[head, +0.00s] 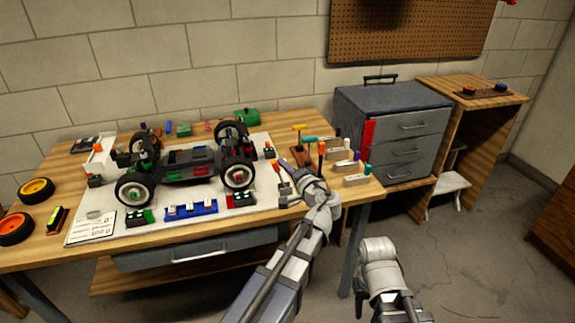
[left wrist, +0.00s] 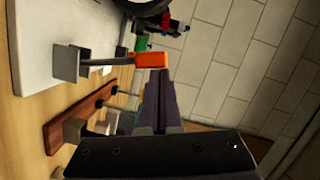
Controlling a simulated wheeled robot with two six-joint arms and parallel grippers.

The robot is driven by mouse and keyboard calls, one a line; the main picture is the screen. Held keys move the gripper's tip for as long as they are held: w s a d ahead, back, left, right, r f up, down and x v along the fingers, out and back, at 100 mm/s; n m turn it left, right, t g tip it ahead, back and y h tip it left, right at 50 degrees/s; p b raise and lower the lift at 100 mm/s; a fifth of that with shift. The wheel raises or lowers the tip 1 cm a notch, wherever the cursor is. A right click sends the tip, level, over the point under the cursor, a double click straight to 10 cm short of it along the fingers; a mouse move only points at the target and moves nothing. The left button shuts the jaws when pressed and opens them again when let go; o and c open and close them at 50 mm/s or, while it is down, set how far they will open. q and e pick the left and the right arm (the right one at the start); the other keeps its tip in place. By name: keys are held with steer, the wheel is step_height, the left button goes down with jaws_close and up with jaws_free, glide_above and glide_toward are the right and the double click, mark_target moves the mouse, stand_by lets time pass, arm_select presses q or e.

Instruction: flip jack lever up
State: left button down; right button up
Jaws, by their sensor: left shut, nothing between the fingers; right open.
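The jack lever shows in the left wrist view as a thin grey shaft with an orange handle (left wrist: 150,60). It rises from a grey bracket (left wrist: 68,62) at the edge of the white mat. My left gripper (head: 290,168) is shut and empty. In the left wrist view its dark fingers (left wrist: 161,85) end close beside the orange handle; I cannot tell whether they touch it. In the head view the gripper is over the mat's right edge, where the lever is hard to make out. My right gripper (head: 366,292) is open and low, in front of the table.
A wooden rack (left wrist: 85,115) with upright coloured-handled tools is close beside the lever. The car (head: 185,165) stands on the white mat (head: 120,222) to the left. White holders (head: 338,153) with coloured tools stand to the right. A grey drawer cabinet (head: 395,115) is farther right.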

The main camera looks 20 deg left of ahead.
arm_select(q)
steer(key=shift+s+a+f+n+h, duration=0.15)
steer(key=shift+s+a+n, duration=0.3)
steer(key=shift+a+n, duration=0.15)
steer(key=shift+s+a+f+n+h, duration=0.15)
steer(key=shift+s+a+n, duration=0.25)
steer(key=shift+a+n, duration=0.2)
steer(key=shift+s+a+f, duration=0.3)
steer(key=shift+s+a, duration=0.05)
steer(key=shift+a, duration=0.2)
